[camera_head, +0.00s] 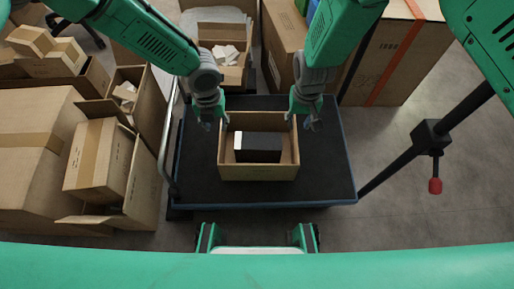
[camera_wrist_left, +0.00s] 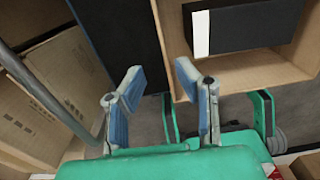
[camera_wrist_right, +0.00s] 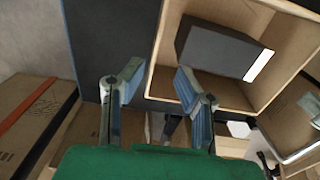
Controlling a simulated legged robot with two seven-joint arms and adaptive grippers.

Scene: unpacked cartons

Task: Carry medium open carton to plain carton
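The medium open carton (camera_head: 258,172) stands upright on a dark cart platform (camera_head: 325,170). A black box with a white end (camera_head: 258,147) lies inside it. My left gripper (camera_head: 211,117) is at the carton's left wall, and my right gripper (camera_head: 304,117) is at its right wall. In the left wrist view the fingers (camera_wrist_left: 157,75) are apart, with the wall's edge showing between them. In the right wrist view the fingers (camera_wrist_right: 156,76) are also apart, with the opposite wall between them. Contact with the walls cannot be told. I cannot tell which carton is the plain one.
A large closed carton (camera_head: 30,165) and an open carton with a smaller carton (camera_head: 98,160) stand left of the cart. A taped carton (camera_head: 405,55) stands at the back right. An open carton with white pieces (camera_head: 223,30) is behind.

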